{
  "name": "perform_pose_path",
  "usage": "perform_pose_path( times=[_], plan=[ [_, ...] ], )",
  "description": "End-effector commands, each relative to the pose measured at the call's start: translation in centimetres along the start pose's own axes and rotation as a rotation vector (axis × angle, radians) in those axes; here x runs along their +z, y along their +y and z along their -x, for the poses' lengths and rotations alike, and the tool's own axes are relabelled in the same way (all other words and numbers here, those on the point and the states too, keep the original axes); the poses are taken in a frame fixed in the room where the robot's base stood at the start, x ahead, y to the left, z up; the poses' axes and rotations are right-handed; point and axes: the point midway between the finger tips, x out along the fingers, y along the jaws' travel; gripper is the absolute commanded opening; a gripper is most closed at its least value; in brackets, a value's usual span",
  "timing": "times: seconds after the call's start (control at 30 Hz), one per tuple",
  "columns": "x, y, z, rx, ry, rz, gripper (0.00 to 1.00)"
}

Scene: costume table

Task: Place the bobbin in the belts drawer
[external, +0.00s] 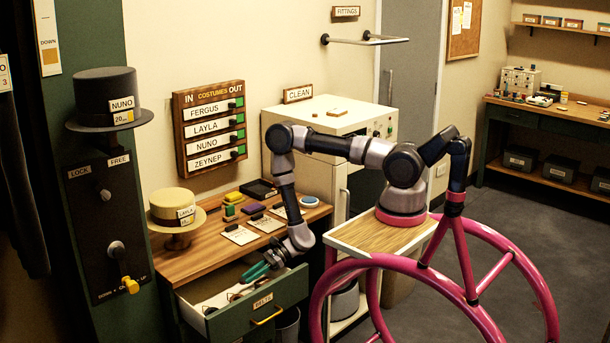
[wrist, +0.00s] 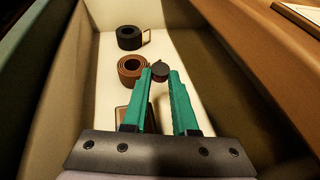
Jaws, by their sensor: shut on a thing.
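The open belts drawer (external: 262,301) has a green front with a BELTS label and a yellow handle. My gripper (external: 256,270) reaches over it, its teal fingers pointing left and down over the opening. In the wrist view my gripper (wrist: 161,76) is shut on the bobbin (wrist: 160,69), a small dark, reddish round piece at the fingertips. The bobbin appears over the drawer's pale floor (wrist: 188,55); its height above it is hard to judge. The bobbin is too small to make out in the external view.
Inside the drawer are a coiled black belt (wrist: 130,38), a coiled brown belt (wrist: 131,69) beside the left finger, and another brown item (wrist: 122,113) partly hidden by it. Drawer walls (wrist: 225,70) rise on both sides. The wooden tabletop (external: 190,262) lies above.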

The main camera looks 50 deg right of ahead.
Motion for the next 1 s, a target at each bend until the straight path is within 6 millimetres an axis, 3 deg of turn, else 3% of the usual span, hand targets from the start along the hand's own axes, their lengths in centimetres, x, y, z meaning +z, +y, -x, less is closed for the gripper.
perform_pose_path(
  times=[0.03, 0.17, 0.2, 0.27, 0.57, 0.73, 1.0],
  plan=[
    [-0.9, 0.3, 0.0, 0.004, 0.012, -0.006, 0.0],
    [-1.2, 0.4, -0.1, 0.005, 0.015, -0.007, 0.0],
    [-1.2, 0.4, -0.1, 0.006, 0.015, -0.007, 0.34],
    [-1.2, 0.4, -0.1, 0.006, 0.016, -0.007, 0.56],
    [-1.3, 0.3, 0.0, 0.005, 0.018, -0.007, 0.56],
    [-0.1, 0.3, 0.5, 0.005, 0.019, -0.006, 0.56],
    [0.1, 0.2, 6.3, 0.001, 0.016, -0.009, 0.56]
  ],
)
